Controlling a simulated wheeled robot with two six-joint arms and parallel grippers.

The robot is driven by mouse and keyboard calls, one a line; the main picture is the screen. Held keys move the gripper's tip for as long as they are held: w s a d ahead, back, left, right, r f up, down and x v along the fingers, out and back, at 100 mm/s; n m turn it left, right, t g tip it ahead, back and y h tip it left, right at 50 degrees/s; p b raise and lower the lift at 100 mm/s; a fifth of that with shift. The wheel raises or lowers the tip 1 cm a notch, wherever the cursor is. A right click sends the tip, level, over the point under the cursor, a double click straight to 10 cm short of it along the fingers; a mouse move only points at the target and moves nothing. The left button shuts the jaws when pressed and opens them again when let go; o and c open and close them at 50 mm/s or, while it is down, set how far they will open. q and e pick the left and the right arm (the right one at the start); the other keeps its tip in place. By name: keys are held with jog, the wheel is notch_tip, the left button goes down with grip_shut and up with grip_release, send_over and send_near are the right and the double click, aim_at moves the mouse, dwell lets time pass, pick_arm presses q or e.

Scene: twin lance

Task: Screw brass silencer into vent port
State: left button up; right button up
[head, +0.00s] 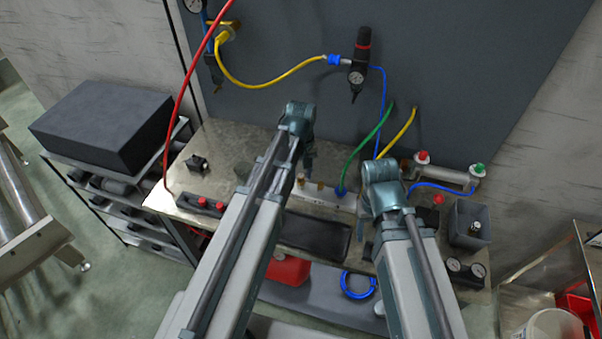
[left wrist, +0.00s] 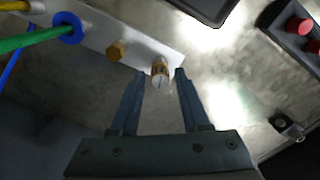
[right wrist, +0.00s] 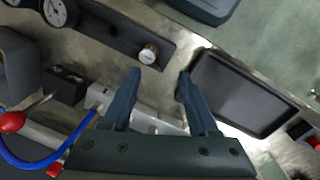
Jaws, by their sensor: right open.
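A pale metal manifold bar (head: 322,201) lies on the bench, and it also shows in the left wrist view (left wrist: 97,37). A brass hex fitting (left wrist: 117,50) sits on it beside a brass fitting with a pale slotted end (left wrist: 160,70), possibly the silencer. My left gripper (left wrist: 157,75) is open, with its fingertips on either side of that fitting; contact is not visible. A similar brass part with a silvery top (right wrist: 149,54) stands on a dark strip in the right wrist view. My right gripper (right wrist: 159,72) is open and empty, just short of that part. My right arm hides its fingers in the head view.
A dark tray (right wrist: 240,92) lies beside the right gripper. Round gauges (right wrist: 60,12), a grey bin (head: 463,213) and a blue hose (right wrist: 50,160) are close on the right side. Green tubing (left wrist: 32,38) and a blue collar (left wrist: 68,28) are at the manifold's other end.

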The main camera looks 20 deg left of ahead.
pick_arm(q)
jog(key=n, duration=1.3)
jog(key=shift+n, duration=0.4)
jog(key=n, duration=1.1)
grip_shut()
